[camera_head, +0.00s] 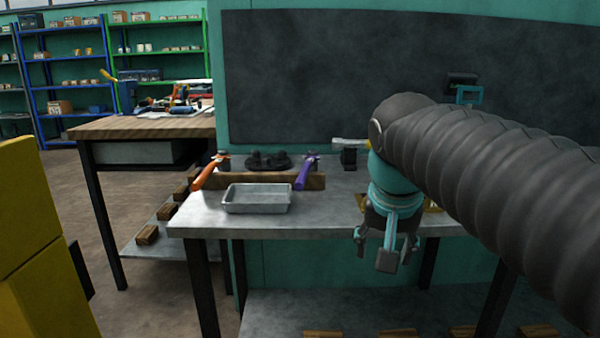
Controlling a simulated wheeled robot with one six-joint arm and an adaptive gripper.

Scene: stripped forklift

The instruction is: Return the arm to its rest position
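My arm, in a dark ribbed sleeve (470,175), reaches in from the right edge over the grey workbench (330,222). My gripper (385,252) hangs from its end, pointing down, at the bench's front edge in the picture. Its teal and grey fingers are spread apart, and nothing shows between them. The arm and gripper hide part of the bench's right side.
On the bench are a metal tray (256,198), an orange-handled tool (207,172), a purple-handled tool (305,173) and dark round parts (268,160). A wooden-topped table (145,126) stands left. Yellow bodywork (30,230) fills the left edge. Floor between is clear.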

